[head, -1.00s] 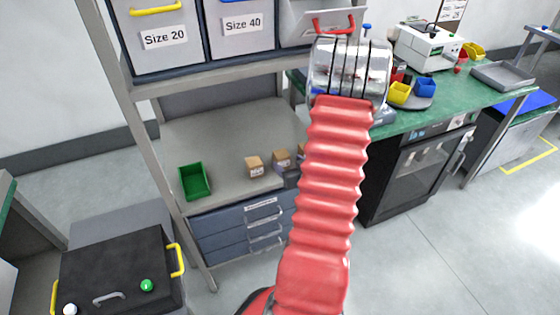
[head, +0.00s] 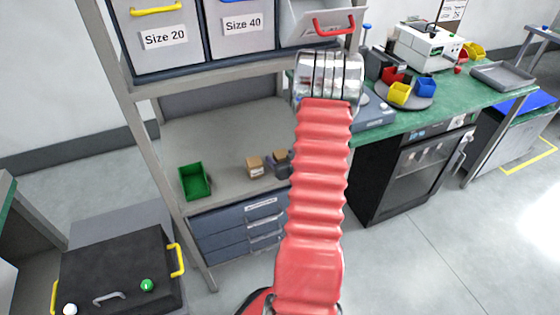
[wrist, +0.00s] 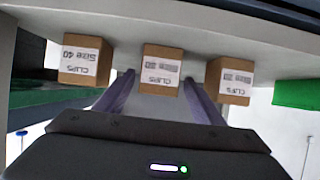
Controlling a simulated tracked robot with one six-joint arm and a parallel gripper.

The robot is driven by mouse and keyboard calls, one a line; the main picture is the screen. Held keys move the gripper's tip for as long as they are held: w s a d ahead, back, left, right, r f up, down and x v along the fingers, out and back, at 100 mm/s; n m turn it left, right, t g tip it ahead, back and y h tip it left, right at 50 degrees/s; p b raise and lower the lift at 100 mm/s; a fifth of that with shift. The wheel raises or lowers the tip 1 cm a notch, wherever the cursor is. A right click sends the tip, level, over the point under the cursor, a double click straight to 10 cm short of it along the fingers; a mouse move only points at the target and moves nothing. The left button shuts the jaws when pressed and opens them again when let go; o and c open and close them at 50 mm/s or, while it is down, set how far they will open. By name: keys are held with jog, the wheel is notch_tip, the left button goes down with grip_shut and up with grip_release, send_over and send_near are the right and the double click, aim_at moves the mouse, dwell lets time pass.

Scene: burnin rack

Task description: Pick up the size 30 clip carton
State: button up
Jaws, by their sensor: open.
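Three small brown clip cartons with white labels stand in a row on the shelf. The wrist view shows them upside down: a size 40 carton (wrist: 85,59) at left, a middle carton (wrist: 161,69) and a right carton (wrist: 229,80). The middle and right labels are too small to tell surely which reads size 30. My gripper (wrist: 158,77) is open, its fingers pointing at the middle carton, whose front lies between the tips' directions. In the head view one carton (head: 255,166) is clear, another (head: 281,156) is partly covered by my gripper (head: 279,165), and the third is hidden by my arm.
A green bin (head: 194,181) stands on the same shelf (head: 215,140), left of the cartons. Grey size-labelled bins (head: 240,28) sit on the shelf above, limiting headroom. A rack post (head: 150,160) borders the left. Blue-grey drawers (head: 225,235) are below.

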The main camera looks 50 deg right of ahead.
aim_at(278, 154)
jog(key=shift+x, duration=2.55)
jog(key=shift+c, duration=0.5)
jog(key=c, duration=1.1)
